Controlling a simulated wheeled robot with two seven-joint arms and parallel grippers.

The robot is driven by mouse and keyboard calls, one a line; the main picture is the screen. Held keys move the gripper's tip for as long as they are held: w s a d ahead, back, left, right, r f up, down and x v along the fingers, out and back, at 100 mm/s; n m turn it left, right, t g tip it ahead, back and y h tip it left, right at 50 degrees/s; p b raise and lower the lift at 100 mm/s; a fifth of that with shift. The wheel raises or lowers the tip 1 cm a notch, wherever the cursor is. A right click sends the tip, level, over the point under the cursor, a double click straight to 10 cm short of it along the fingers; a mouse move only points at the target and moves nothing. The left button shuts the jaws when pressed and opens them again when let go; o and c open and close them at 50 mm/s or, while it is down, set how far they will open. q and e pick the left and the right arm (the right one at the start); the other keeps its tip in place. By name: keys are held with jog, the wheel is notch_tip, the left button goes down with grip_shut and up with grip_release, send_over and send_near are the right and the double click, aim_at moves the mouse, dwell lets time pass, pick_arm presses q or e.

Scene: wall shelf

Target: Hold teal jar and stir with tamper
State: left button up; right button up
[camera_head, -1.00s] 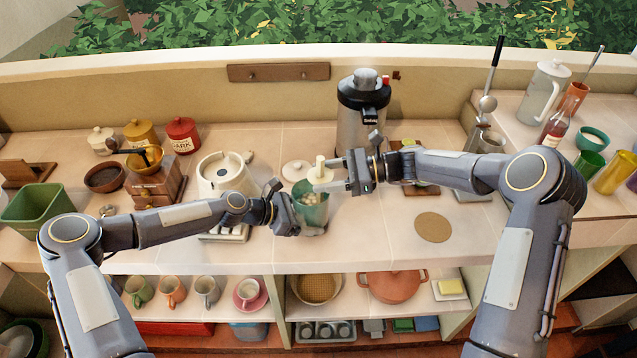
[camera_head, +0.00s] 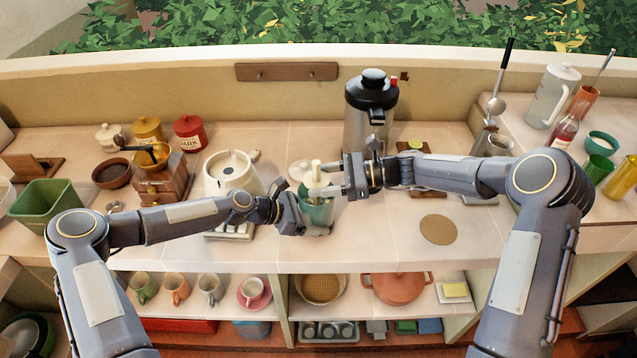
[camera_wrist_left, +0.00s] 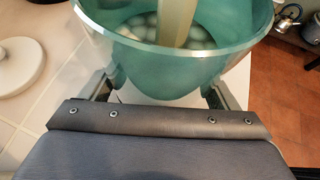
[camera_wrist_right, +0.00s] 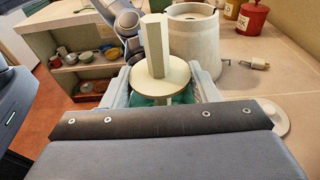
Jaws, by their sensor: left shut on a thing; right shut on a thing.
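The teal jar (camera_head: 318,219) stands near the front edge of the counter. My left gripper (camera_head: 298,212) is shut on it from the left; in the left wrist view the jar (camera_wrist_left: 165,82) sits between the fingers, with pale round pieces (camera_wrist_left: 140,27) inside. The pale tamper (camera_head: 316,172) is upright, its lower part in the jar. My right gripper (camera_head: 322,190) is shut on the tamper, from the right, above the jar rim. In the right wrist view the tamper (camera_wrist_right: 154,48) shows its handle and round collar; its lower end is hidden.
A white round lid (camera_head: 299,170) lies behind the jar. A cream grinder-like appliance (camera_head: 230,172) stands to the left, and a steel urn (camera_head: 369,120) behind right. A round tan mat (camera_head: 438,230) lies to the right, with clear counter around it.

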jog(key=shift+w, duration=0.2)
jog(key=shift+r, duration=0.1)
jog(key=shift+r, duration=4.3)
jog(key=shift+r, duration=2.5)
